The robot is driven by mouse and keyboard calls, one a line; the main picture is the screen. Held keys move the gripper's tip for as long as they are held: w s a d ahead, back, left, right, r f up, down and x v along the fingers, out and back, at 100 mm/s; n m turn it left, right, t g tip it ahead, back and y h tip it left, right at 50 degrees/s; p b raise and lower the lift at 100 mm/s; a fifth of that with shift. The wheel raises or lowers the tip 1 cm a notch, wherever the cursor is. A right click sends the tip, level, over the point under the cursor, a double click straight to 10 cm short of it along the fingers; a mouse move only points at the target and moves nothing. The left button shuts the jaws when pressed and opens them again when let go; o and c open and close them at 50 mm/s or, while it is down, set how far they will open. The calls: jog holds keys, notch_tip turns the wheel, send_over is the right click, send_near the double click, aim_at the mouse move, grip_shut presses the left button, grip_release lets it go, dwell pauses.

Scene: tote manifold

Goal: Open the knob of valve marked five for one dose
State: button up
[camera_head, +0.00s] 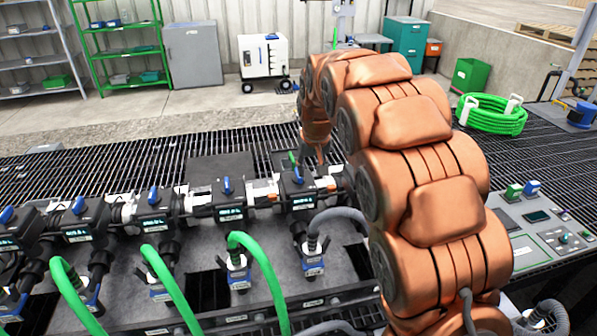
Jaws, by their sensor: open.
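A row of several black valve units with blue knobs and small lit displays runs along the manifold (190,203). The number marks are too small to read, so I cannot tell which valve is marked five. The rightmost visible valve (300,193) has a blue knob (297,175). My gripper (314,176) points down right at this valve, just right of and behind its knob. Its fingers are small and partly blurred against the valve; I cannot tell whether they touch the knob. My gripper is open. Further left stand other blue knobs (227,185).
Green hoses (165,280) and a grey hose (340,216) rise from connectors in front of the valves. A control panel (540,233) and a coiled green hose (492,115) are at the right. Black grating (100,165) behind the manifold is mostly clear. My arm hides the area right of the valve.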

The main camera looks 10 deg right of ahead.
jog(key=shift+t, duration=0.5)
jog(key=shift+w+a+f+p, duration=0.15)
jog(key=shift+w+f+p, duration=0.25)
jog(key=shift+w+f, duration=1.2)
jog(key=shift+w+a+f+p, duration=0.15)
jog(key=shift+w+f+p, duration=0.25)
jog(key=shift+w+f, duration=1.2)
jog(key=shift+w+a+f+p, duration=0.15)
jog(key=shift+w+f+p, duration=0.25)
jog(key=shift+w+f, duration=1.15)
jog(key=shift+w+r, duration=0.4)
jog(key=shift+c, duration=0.4)
grip_shut()
